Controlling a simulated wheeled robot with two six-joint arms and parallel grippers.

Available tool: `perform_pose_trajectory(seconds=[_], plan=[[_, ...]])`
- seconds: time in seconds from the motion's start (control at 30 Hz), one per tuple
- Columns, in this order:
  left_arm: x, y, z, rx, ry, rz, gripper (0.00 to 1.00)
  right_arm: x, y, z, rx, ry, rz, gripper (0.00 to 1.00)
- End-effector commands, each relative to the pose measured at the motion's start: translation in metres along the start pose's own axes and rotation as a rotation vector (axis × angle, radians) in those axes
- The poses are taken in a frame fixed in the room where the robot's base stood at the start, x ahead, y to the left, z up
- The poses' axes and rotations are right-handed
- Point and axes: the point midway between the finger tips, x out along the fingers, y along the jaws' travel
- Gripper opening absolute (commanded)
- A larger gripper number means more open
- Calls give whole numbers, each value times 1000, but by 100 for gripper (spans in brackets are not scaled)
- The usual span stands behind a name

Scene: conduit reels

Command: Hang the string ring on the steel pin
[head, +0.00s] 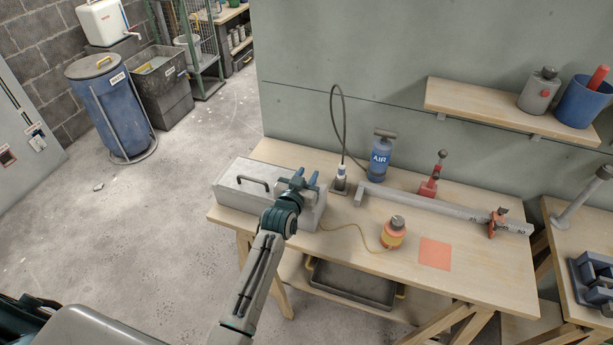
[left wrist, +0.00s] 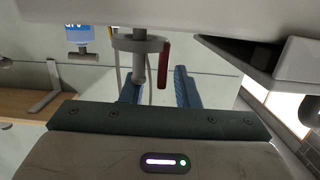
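My left gripper (head: 300,180) hangs over the grey toolbox at the bench's left end. Its blue fingers stand apart, with nothing seen held between them; they also show apart in the left wrist view (left wrist: 158,88). A yellow string (head: 352,226) runs left from an orange and yellow reel (head: 392,234) toward the toolbox; no ring can be made out at its end. In the left wrist view, a grey rod with a round collar (left wrist: 140,44) appears beyond the fingers; I cannot tell whether it is the steel pin. My right gripper is out of view.
The toolbox (head: 244,205) is directly below the gripper. A small cabled device (head: 340,180), a blue AIR bottle (head: 380,157), a red clamp (head: 433,178) and a long grey bar (head: 430,204) stand right of it. An orange square (head: 434,254) marks the bench front.

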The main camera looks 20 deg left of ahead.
Motion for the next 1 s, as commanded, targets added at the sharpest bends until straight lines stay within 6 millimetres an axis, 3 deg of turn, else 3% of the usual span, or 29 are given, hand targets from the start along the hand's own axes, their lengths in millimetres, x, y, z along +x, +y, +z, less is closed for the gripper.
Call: perform_pose_trajectory(seconds=[0.37, 0.8, 1.0], plan=[[-8, 0, 3, -1, -2, 0, 31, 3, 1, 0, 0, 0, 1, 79], [-86, 0, 3, -1, -1, 0, 31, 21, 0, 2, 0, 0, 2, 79], [-106, 0, 1, 0, 0, 0, 31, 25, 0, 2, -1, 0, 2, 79]])
